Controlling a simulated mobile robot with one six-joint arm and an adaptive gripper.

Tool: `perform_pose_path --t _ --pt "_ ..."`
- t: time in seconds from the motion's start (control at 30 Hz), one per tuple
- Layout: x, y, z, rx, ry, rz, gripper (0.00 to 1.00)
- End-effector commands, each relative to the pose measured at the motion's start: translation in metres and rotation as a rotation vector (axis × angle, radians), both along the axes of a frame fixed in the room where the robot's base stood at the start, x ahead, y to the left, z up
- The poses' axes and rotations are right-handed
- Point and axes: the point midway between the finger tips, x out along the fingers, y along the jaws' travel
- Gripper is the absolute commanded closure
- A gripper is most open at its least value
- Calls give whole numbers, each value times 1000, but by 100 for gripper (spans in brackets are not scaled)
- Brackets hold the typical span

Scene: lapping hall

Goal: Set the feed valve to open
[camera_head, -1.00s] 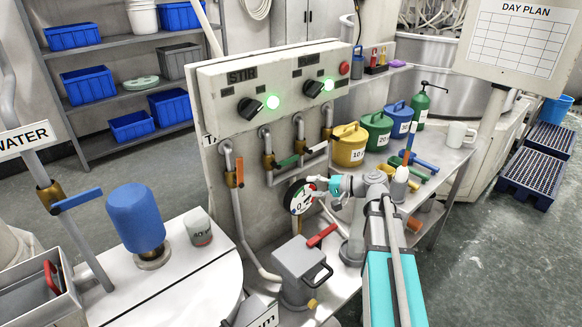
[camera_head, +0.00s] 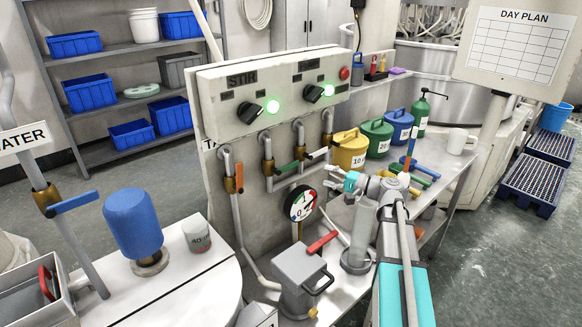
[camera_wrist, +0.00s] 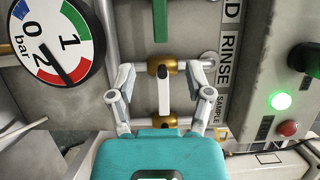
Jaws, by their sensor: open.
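The wall panel (camera_head: 220,107) carries a row of brass valves. In the wrist view, the white lever (camera_wrist: 164,95) lies between the fingers of my open gripper (camera_wrist: 163,78), with gaps on both sides. The green lever (camera_wrist: 160,18) shows above it. The RINSE label (camera_wrist: 229,42) is nearest the white valve, SAMPLE is below, and a cut-off label ending in D is above. I cannot tell surely which valve is feed.
A grey box with a red lever (camera_head: 322,242) stands below. Coloured canisters (camera_head: 377,138) and loose tools crowd the bench to the right.

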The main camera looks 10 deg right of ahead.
Motion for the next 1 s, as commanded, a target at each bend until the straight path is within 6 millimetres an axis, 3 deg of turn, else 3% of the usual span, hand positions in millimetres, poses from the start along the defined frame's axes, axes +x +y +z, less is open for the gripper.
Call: perform_pose_path --t 1.0 --pt "76 98 0 0 0 1 34"
